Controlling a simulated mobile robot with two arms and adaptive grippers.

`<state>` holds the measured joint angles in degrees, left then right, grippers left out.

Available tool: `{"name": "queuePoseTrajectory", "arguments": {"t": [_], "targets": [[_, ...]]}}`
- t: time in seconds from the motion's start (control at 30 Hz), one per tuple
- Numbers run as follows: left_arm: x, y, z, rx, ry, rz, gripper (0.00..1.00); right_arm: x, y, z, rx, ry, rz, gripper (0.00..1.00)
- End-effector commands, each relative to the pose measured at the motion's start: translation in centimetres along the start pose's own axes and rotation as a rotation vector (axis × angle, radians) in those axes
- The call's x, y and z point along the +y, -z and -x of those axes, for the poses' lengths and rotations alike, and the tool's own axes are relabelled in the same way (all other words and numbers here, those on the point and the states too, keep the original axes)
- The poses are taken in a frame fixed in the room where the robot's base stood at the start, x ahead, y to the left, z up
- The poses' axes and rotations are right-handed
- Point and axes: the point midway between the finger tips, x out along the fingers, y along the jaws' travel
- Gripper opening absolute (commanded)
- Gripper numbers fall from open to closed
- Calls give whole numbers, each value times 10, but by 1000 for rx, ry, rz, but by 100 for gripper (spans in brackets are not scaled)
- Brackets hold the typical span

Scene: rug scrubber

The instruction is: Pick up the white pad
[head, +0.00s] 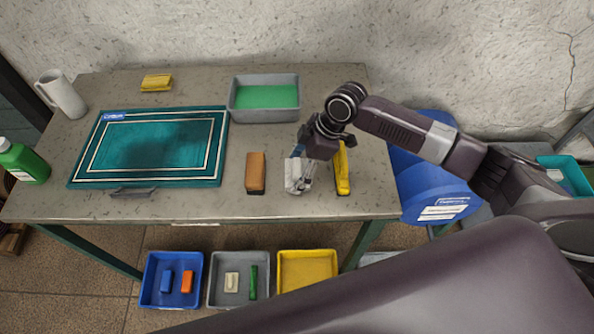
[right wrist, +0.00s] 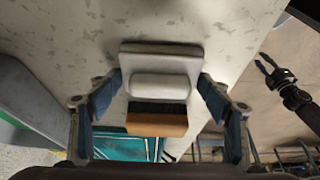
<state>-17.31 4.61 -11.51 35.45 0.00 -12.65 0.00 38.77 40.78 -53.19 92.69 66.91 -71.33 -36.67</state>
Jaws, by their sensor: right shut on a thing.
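The white pad (right wrist: 160,85), a pale block with a rounded raised grip, lies between the two blue-tipped fingers of my right gripper (right wrist: 159,93) in the right wrist view. The fingers are shut on it from both sides. In the head view the right gripper (head: 300,172) is low over the table's front right, partly hiding the pad. I cannot tell whether the pad touches the table. My left gripper (right wrist: 265,64) shows small at the right of the right wrist view, with its fingers apart and nothing seen between them. It is outside the head view.
A brown brush (head: 256,172) and a yellow brush (head: 342,170) flank the right gripper. Several bins, including a blue one (head: 150,293), are below.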

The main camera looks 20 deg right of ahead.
Motion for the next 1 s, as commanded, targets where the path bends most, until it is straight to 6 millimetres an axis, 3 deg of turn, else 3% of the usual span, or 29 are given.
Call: {"name": "queuePoseTrajectory", "arguments": {"t": [0.17, 0.37, 0.8, 1.0], "targets": [[0, 0, -1, 0, 0, 1, 25, 1, 2, 5, 1, -1, 0, 47], [0, 0, -7, 1, 0, 1, 25, 1, 12, 28, 2, -4, 3, 47], [0, 1, -26, 4, 1, 2, 25, 2, 58, 139, 3, -6, 3, 47], [0, 1, -30, 5, 1, 2, 25, 1, 72, 172, 2, -2, 1, 47]]}}
